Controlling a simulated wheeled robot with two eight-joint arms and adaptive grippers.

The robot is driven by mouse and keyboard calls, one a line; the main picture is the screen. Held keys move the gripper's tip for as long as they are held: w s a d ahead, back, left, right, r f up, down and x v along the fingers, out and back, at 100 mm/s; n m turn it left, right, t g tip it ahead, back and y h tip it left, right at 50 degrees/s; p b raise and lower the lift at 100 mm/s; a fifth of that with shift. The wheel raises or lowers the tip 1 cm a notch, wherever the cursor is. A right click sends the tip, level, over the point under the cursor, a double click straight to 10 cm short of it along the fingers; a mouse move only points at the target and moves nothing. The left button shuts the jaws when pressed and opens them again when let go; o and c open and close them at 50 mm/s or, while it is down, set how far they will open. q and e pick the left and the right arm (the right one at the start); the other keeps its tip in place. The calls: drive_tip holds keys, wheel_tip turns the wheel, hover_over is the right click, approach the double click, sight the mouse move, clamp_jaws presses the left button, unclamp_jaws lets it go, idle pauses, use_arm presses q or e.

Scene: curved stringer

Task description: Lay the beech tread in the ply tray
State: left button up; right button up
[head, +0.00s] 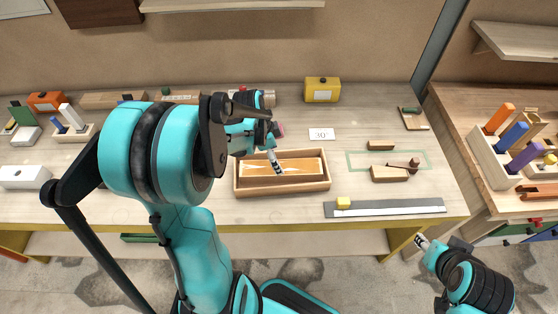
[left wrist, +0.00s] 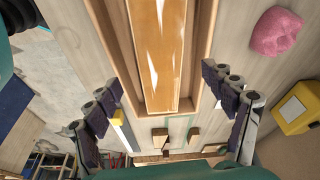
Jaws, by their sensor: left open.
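The ply tray (head: 240,187) is a shallow open wooden box at the middle of the bench; it also shows in the left wrist view (left wrist: 206,60). A long amber-tan board (head: 295,166) with pale shiny patches lies lengthwise inside its walls and fills much of the left wrist view (left wrist: 160,50). I cannot tell for certain that it is the beech tread. My left gripper (head: 273,160) is over the tray; in the left wrist view (left wrist: 166,115) its fingers are wide apart with nothing between them. My right gripper (head: 421,241) is off the bench's front right edge, its finger state unclear.
Two wooden blocks (head: 381,145) (head: 388,175) and a dark-handled tool (head: 405,164) are by a green outline at right. A grey strip (head: 385,208) with a yellow block (head: 343,203) lies near the front edge. A yellow box (head: 322,90) and pink lump (left wrist: 276,32) stand behind the tray.

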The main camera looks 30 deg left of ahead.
use_arm(q)
drive_tip(key=p+v, duration=0.2)
drive_tip(key=v, duration=0.5)
drive_tip(key=s+d+r+n+t+y, duration=0.2)
drive_tip(key=s+d+r+n+t, duration=0.3)
drive_tip(key=s+d+n, duration=0.4)
drive_tip(key=d+r, duration=0.1)
drive_tip(key=d, duration=0.3)
drive_tip(key=shift+n, duration=0.3)
drive_tip(key=shift+f, duration=0.15)
